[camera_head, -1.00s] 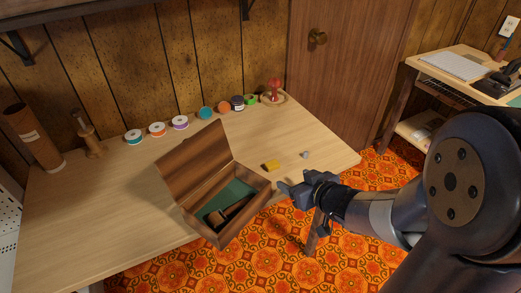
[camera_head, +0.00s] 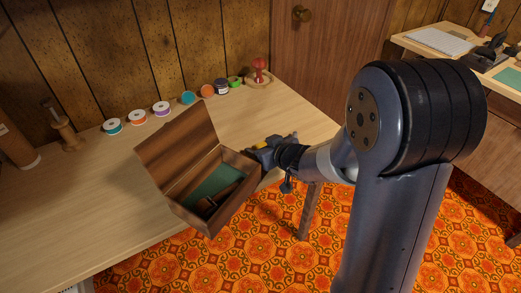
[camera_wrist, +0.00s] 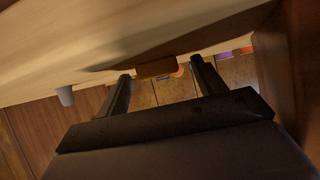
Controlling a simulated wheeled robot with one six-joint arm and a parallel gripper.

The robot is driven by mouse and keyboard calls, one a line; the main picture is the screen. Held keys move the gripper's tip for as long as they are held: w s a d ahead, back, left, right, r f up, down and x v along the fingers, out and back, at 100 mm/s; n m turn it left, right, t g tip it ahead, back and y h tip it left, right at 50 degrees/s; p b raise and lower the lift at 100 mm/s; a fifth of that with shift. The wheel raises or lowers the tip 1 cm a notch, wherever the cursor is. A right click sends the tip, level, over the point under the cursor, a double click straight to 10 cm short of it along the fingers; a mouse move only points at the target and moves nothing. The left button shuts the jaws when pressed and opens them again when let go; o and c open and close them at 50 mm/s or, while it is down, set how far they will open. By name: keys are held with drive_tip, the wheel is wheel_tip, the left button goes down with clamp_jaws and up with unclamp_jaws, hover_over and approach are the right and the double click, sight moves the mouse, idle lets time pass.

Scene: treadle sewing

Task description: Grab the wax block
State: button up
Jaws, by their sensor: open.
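The wax block (camera_wrist: 156,69) shows in the wrist view as a small brownish-yellow block on the tabletop. It lies between and just beyond the tips of my open gripper (camera_wrist: 161,68), with a gap to each finger. In the head view my gripper (camera_head: 257,149) is low over the table, beside the right end of the open wooden box (camera_head: 226,216). There the gripper mostly hides the block. I cannot tell whether either finger touches it.
The box's raised lid (camera_head: 178,150) stands left of my gripper. A small grey thimble-like piece (camera_wrist: 65,96) is left of the block in the wrist view. Several thread spools, a dark jar (camera_head: 221,87) and a red pincushion (camera_head: 259,70) line the back.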

drive_tip(key=shift+c, duration=0.5)
drive_tip(key=c, duration=1)
drive_tip(key=shift+o, duration=0.2)
